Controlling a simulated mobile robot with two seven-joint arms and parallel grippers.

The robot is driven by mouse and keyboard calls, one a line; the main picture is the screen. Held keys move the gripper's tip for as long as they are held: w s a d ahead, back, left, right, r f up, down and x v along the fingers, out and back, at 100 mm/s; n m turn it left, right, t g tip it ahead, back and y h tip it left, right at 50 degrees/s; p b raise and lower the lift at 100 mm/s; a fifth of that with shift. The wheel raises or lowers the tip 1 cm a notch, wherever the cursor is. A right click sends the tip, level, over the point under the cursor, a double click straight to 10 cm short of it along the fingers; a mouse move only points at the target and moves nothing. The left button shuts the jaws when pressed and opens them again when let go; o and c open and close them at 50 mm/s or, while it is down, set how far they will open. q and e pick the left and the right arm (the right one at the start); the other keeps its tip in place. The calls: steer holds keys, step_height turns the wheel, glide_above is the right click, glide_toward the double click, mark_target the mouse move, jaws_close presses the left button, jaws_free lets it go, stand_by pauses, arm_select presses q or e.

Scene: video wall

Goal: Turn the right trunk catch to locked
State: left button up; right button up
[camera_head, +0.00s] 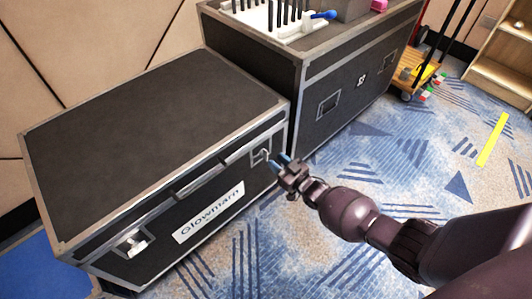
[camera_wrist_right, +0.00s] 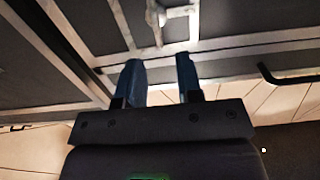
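The black trunk (camera_head: 150,130) with metal edges stands at the left, its lid shut. Its right catch (camera_head: 261,156) is a small metal fitting on the front face near the right end. My right gripper (camera_head: 279,162) is just in front and to the right of this catch, its blue fingers apart with nothing between them. In the right wrist view, the open fingers (camera_wrist_right: 160,76) point toward a metal catch plate with a knob (camera_wrist_right: 155,15), and a gap shows between them. I cannot tell the catch's exact turn. The left catch (camera_head: 132,243) is at the trunk's other end. My left gripper is out of view.
A "Glowmarn" label (camera_head: 209,212) is on the trunk front. A taller black case (camera_head: 330,85) stands close behind to the right, with a white rack (camera_head: 275,22) on top. A cart (camera_head: 415,75) is at the back right. Blue patterned carpet (camera_head: 400,160) is open floor.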

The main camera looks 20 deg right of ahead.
mark_target(267, 152)
steer(key=shift+b+x, duration=0.6)
steer(key=shift+x, duration=2.1)
steer(key=shift+c, duration=0.5)
steer(key=c, duration=0.5)
